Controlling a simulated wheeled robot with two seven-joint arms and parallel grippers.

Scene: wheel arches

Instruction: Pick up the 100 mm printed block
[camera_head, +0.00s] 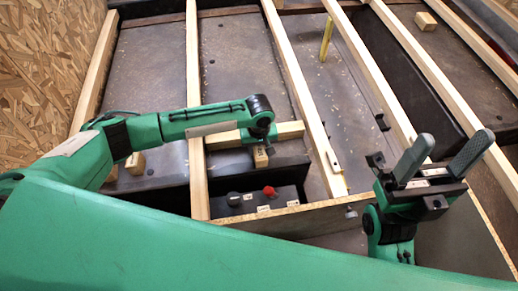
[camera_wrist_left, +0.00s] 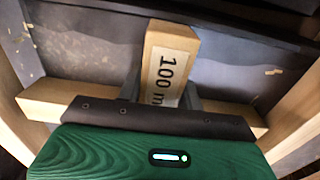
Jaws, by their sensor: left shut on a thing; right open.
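The printed block is a pale wooden block marked "100 m", the rest hidden, and it shows in the left wrist view (camera_wrist_left: 172,45). In the head view its end (camera_head: 260,157) shows below my left wrist. My left gripper (camera_wrist_left: 163,98) is shut on it, with grey fingers at its two sides, partly hidden by the gripper body. In the head view my left gripper (camera_head: 259,146) points down beside a short wooden crosspiece (camera_head: 288,131). My right gripper (camera_head: 452,152) is open and empty at the right, its grey fingers pointing up and wide apart.
Long wooden beams (camera_head: 292,70) run away from me over dark floor panels. A dark box with a red knob (camera_head: 269,191) sits near the front. Small wooden blocks lie at left (camera_head: 135,164) and far right (camera_head: 426,21). A yellow strip (camera_head: 326,40) stands between beams.

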